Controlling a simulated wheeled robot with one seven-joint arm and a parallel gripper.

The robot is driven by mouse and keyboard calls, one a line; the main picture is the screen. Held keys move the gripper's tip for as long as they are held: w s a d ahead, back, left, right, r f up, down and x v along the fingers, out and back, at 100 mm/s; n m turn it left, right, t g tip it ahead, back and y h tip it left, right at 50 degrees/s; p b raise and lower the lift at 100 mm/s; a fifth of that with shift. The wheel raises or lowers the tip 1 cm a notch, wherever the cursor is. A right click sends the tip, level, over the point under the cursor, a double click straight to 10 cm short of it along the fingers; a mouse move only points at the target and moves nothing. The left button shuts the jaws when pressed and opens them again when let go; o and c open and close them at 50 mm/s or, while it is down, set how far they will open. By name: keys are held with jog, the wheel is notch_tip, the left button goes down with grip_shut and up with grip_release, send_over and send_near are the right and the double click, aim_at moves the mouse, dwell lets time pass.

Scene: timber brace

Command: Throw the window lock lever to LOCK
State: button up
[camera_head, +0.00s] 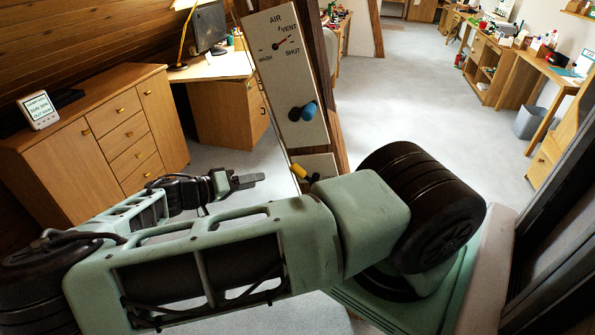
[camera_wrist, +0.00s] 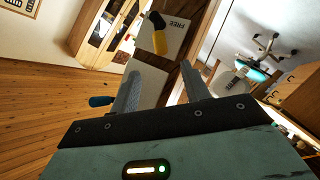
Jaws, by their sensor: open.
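The lever with a yellow grip (camera_head: 299,171) sits on a small pale plate (camera_head: 321,162) low on the timber brace. In the wrist view the yellow grip (camera_wrist: 161,43) hangs from a black pivot, beside the printed word FREE; the word LOCK is not visible. My gripper (camera_head: 255,181) is left of this lever in the head view, apart from it. In the wrist view my gripper (camera_wrist: 160,70) is open and empty, its fingers pointing toward the plate, with the yellow grip between and beyond the fingertips. My arm covers the lower plate in the head view.
Above is a larger panel (camera_head: 281,62) with an AIR dial marked VENT, SHUT and WASH, and a blue-gripped lever (camera_head: 309,111). The blue grip (camera_wrist: 100,101) also shows left of the fingers. The timber brace (camera_head: 325,70) runs behind. A wooden cabinet (camera_head: 120,125) stands left.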

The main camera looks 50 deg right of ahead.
aim_at(294, 172)
jog(key=p+x, duration=0.6)
jog(key=x, duration=0.8)
jog(key=shift+s+d, duration=0.1)
jog(key=shift+d, duration=0.2)
jog(key=shift+s+d+f, duration=0.2)
jog(key=shift+d+f, duration=0.1)
jog(key=shift+d, duration=0.3)
grip_shut()
